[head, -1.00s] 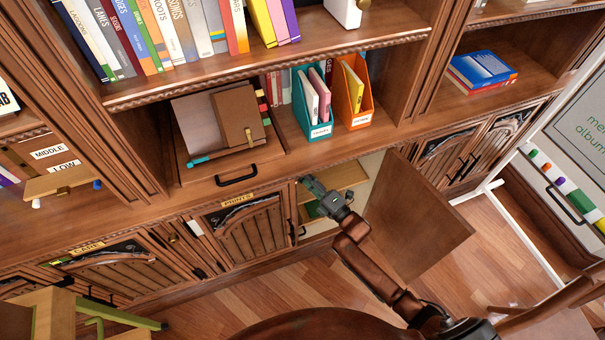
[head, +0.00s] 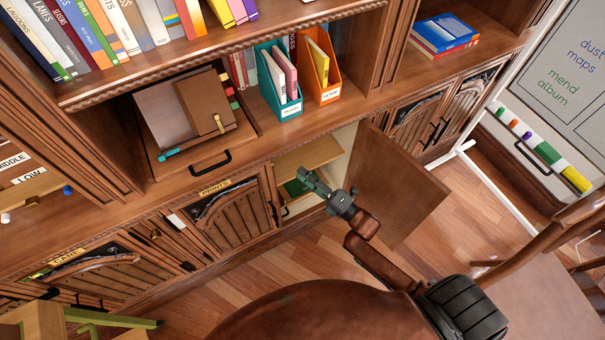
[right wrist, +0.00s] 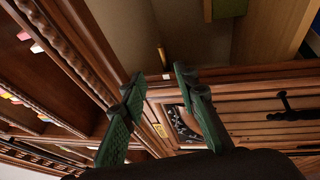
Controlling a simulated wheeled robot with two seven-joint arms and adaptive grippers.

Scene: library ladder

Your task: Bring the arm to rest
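My right arm reaches up from the lower right in the head view. Its gripper (head: 312,181) is in front of the open cabinet, clear of the shelves and the door. In the right wrist view its two green fingers (right wrist: 158,85) stand apart with nothing between them. The cabinet door (head: 398,188) hangs open to the right of the gripper. Inside the cabinet are a shelf board (head: 312,153) and a green item, partly hidden by the gripper. My left gripper is not in either view.
A teal file holder (head: 279,85) and an orange one (head: 318,75) stand on the shelf above. A drawer with a black handle (head: 211,162) is at left. A whiteboard on a white stand (head: 468,146) and a wooden chair (head: 540,240) are at right. Floor shows between.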

